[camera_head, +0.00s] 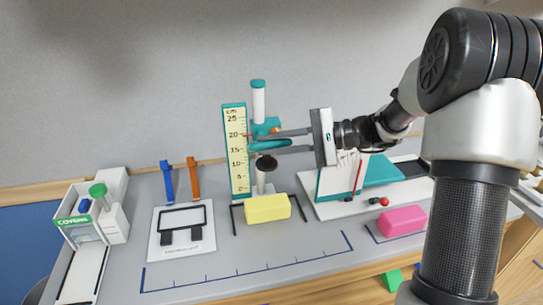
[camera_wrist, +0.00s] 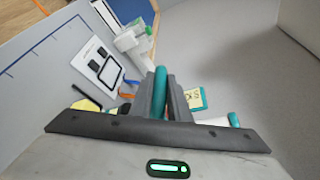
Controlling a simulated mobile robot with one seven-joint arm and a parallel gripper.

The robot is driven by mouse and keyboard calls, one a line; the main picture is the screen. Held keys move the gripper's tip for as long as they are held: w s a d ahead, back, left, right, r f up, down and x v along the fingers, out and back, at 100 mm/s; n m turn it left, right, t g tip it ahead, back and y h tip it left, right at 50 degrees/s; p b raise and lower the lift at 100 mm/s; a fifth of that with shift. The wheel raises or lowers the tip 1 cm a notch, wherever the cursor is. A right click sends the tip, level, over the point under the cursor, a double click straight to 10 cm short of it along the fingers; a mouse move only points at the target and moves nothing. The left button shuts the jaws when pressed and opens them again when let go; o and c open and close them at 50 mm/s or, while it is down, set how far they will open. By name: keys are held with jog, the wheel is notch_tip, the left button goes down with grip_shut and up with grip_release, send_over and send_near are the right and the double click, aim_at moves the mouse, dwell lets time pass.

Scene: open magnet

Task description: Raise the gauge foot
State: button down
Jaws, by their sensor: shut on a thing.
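The gauge has an upright yellow cm scale (camera_head: 236,155) with a teal border and a white post with a teal cap (camera_head: 258,84). A teal carriage (camera_head: 264,126) with an orange knob sits on the post, and a small red pointer is near the 20 mark. A dark round foot (camera_head: 266,162) shows below my gripper, above a yellow block (camera_head: 267,208). My gripper (camera_head: 256,142) reaches in from the right at the carriage. In the wrist view its fingers are shut on a teal bar (camera_wrist: 161,85). The fingers partly hide the carriage.
At left stand a white-and-green device (camera_head: 98,210) and a white panel (camera_head: 181,232), with blue (camera_head: 167,182) and orange (camera_head: 193,178) uprights behind. A pink block (camera_head: 402,221) and a white-and-teal stand (camera_head: 335,182) are at right. The front of the bench is mostly clear.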

jog(key=shift+r, duration=0.35)
jog(key=c, duration=1.7)
grip_release()
jog(key=shift+f, duration=0.1)
jog(key=v, duration=1.7)
jog(key=shift+d+b, duration=0.3)
jog(key=shift+b, duration=0.1)
jog(key=shift+a, duration=0.1)
